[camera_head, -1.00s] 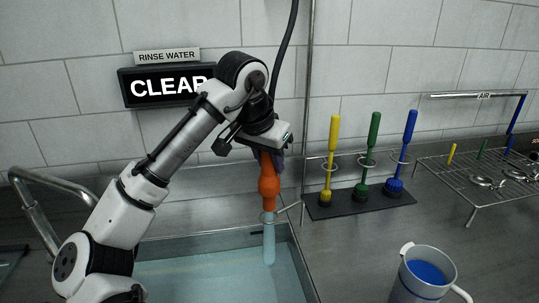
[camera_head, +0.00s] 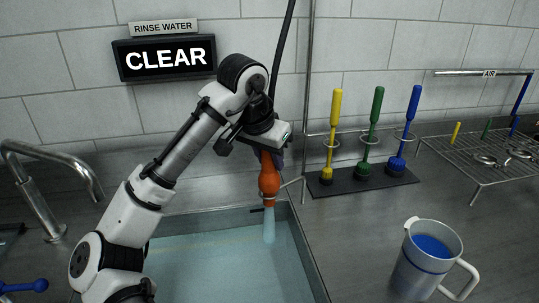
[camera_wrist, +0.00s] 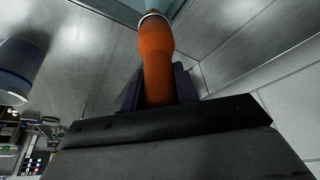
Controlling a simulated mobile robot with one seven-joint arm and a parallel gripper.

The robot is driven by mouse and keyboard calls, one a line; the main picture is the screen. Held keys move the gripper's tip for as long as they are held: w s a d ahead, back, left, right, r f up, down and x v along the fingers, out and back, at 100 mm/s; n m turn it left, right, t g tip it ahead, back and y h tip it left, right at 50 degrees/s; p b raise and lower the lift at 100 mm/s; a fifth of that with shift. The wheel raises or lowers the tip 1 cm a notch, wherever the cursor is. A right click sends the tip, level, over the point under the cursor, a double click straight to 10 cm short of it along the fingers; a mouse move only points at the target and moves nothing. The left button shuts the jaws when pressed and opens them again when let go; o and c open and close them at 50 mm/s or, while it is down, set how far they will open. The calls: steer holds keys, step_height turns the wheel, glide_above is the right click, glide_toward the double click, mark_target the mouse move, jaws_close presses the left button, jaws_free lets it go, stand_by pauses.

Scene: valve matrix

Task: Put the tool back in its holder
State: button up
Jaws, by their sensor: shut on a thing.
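The tool is an orange-bodied sprayer (camera_head: 269,177), upright with its lower end pointing down over the sink. My gripper (camera_head: 266,153) is shut around its upper part. In the wrist view the orange body (camera_wrist: 156,55) lies between the dark jaws (camera_wrist: 158,88). A pale blue translucent column (camera_head: 269,226) extends below the tool's collar; I cannot tell if it is water. A thin metal bracket (camera_head: 292,184) reaches from the vertical pole toward the tool's lower body. The tool overlaps its end, so I cannot tell whether the tool sits in it.
The sink (camera_head: 215,270) lies below. Yellow (camera_head: 333,130), green (camera_head: 374,125) and blue (camera_head: 409,125) brushes stand to the right. A mug (camera_head: 428,262) of blue liquid is in front, a wire rack (camera_head: 490,160) at far right, a faucet (camera_head: 45,200) at left. A sign (camera_head: 164,58) reads CLEAR.

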steer(key=shift+f, duration=0.5)
stand_by(0.4)
steer(key=o, duration=1.2)
steer(key=b+v, duration=0.1)
steer(key=v, duration=1.2)
steer(key=shift+s+a+r, duration=0.1)
steer(key=shift+s+r, duration=0.05)
steer(key=shift+r, duration=0.2)
steer(key=shift+s, duration=0.1)
